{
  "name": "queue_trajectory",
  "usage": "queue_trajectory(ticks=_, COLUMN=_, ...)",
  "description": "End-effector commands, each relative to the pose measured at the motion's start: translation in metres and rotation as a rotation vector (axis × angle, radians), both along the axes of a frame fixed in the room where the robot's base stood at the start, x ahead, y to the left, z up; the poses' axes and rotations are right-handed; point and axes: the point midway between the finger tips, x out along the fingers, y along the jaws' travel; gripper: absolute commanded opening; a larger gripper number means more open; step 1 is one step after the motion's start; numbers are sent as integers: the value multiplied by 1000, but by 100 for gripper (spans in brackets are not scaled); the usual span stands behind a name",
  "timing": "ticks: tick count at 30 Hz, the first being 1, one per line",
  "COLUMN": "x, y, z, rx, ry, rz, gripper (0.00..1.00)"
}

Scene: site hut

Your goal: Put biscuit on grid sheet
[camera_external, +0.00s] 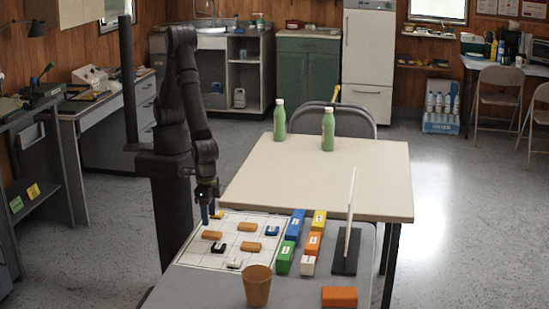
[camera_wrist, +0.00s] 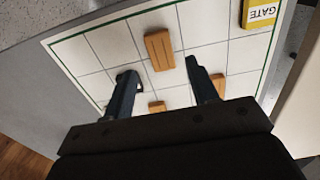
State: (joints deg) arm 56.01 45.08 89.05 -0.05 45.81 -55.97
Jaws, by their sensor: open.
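The white grid sheet (camera_external: 190,250) lies on the grey table; its green border and grid lines show in the wrist view (camera_wrist: 205,25). Three orange-brown biscuit-like blocks lie on it: one at the left (camera_external: 212,235), one at the back (camera_external: 248,227) and one nearer the front (camera_external: 250,246). In the wrist view one ridged biscuit (camera_wrist: 159,50) lies beyond and between my fingertips; two others (camera_wrist: 157,107) (camera_wrist: 217,85) are partly hidden by my gripper. My gripper (camera_external: 211,213) is open and empty, above the sheet's back left part; its fingers also show in the wrist view (camera_wrist: 161,70).
A yellow GATE block (camera_wrist: 260,13) sits at the sheet's edge. Small black and white pieces (camera_external: 218,247) are on the sheet. Coloured boxes (camera_external: 285,257), an upright white panel (camera_external: 348,220), a brown cup (camera_external: 257,286) and an orange block (camera_external: 339,297) stand right of or before it.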

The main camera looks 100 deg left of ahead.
Motion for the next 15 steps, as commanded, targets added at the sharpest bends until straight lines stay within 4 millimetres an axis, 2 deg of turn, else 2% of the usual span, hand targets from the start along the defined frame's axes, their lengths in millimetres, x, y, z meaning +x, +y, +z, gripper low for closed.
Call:
queue_trajectory(ticks=3, x=1, y=-1, z=26, rx=-4, ry=-3, rz=0, gripper=53)
queue_trajectory(ticks=7, x=0, y=-1, z=47, rx=-3, ry=-2, rz=0, gripper=53)
queue_trajectory(ticks=15, x=0, y=0, z=63, rx=0, ry=0, rz=0, gripper=53)
